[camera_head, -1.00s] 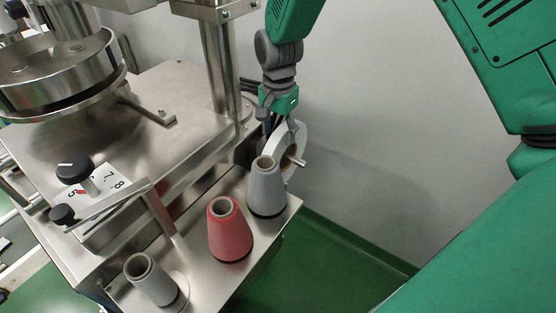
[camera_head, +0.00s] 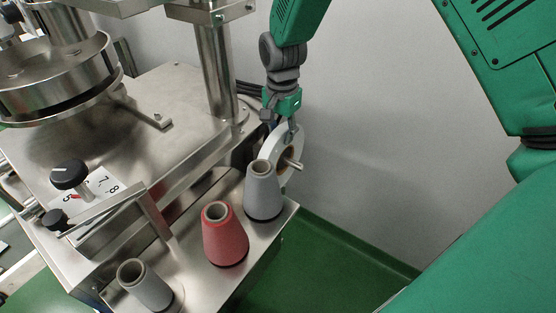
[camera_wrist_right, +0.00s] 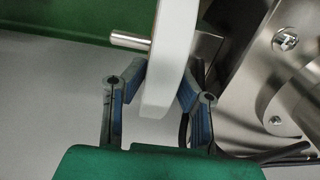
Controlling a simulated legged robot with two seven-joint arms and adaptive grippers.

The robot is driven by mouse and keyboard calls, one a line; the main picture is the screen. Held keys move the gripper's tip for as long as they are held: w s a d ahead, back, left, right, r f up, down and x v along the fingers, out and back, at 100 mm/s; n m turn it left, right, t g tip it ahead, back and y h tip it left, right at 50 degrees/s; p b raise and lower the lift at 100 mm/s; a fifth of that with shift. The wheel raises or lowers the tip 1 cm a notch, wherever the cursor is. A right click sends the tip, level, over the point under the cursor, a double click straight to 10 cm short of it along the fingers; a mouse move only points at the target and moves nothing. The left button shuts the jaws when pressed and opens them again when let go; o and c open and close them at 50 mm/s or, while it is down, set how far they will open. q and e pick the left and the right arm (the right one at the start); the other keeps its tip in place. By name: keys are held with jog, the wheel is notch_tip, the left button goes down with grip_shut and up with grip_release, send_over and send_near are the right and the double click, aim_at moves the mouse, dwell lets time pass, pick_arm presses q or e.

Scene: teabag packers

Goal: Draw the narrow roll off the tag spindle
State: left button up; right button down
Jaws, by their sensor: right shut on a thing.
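The narrow white roll (camera_head: 297,158) stands upright on the metal tag spindle (camera_head: 295,163), whose tip sticks out past the roll's brown core. It shows edge-on in the right wrist view (camera_wrist_right: 172,60), with the spindle end (camera_wrist_right: 129,42) to its left. My right gripper (camera_head: 287,130) reaches down from above at the roll's upper rim. In the wrist view its two blue-padded fingers (camera_wrist_right: 163,88) are on both sides of the rim, shut on it. The grey cone in front hides part of the roll. My left gripper is not in view.
A grey thread cone (camera_head: 263,192), a red cone (camera_head: 225,236) and another grey cone (camera_head: 146,286) stand on the steel shelf in front of the roll. The steel machine (camera_head: 160,90) is at left. Right of the roll is open space before a grey wall.

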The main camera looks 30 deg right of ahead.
jog(key=shift+s+a+f, duration=0.1)
jog(key=shift+a, duration=0.05)
jog(key=shift+s+d, duration=0.25)
jog(key=shift+s+d+p, duration=0.25)
jog(key=shift+s+p, duration=0.2)
jog(key=shift+s, duration=0.5)
jog(key=shift+s+d+p, duration=0.2)
jog(key=shift+s+d, duration=0.1)
jog(key=shift+s, duration=0.25)
jog(key=shift+s+d+p, duration=0.2)
jog(key=shift+s+d, duration=0.1)
jog(key=shift+s, duration=0.2)
jog(key=s+d+p, duration=0.1)
jog(key=s+d, duration=0.1)
jog(key=s, duration=0.4)
jog(key=shift+d+p, duration=0.25)
jog(key=shift+p, duration=0.05)
